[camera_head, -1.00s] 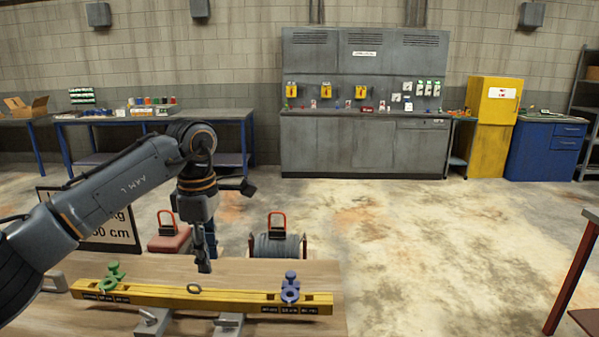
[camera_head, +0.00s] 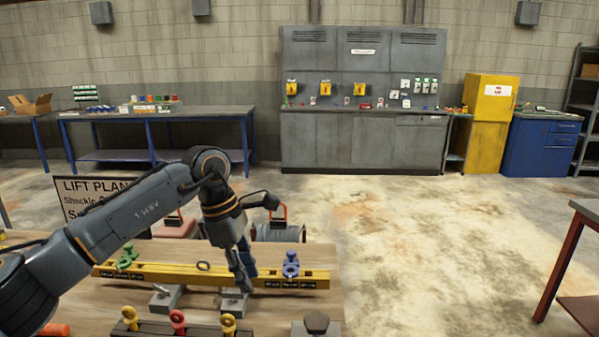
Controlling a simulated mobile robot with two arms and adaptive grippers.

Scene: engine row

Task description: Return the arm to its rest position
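My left arm comes in from the left, bent at the elbow, over the wooden bench (camera_head: 318,262). My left gripper (camera_head: 243,277) points down in front of the yellow beam (camera_head: 170,271), near a grey metal block (camera_head: 233,302). No object shows in its fingers; they are seen edge-on, so I cannot tell whether they are open or shut. A green shackle (camera_head: 127,258) stands at the beam's left part and a blue shackle (camera_head: 291,264) at its right part. My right gripper is not in view.
A dark rack (camera_head: 152,328) with yellow and red shackles is at the bench's front. Behind the beam are a lift plan sign (camera_head: 75,200), partly hidden by my arm, and a red-handled drum (camera_head: 278,232). Open floor (camera_head: 430,240) lies to the right.

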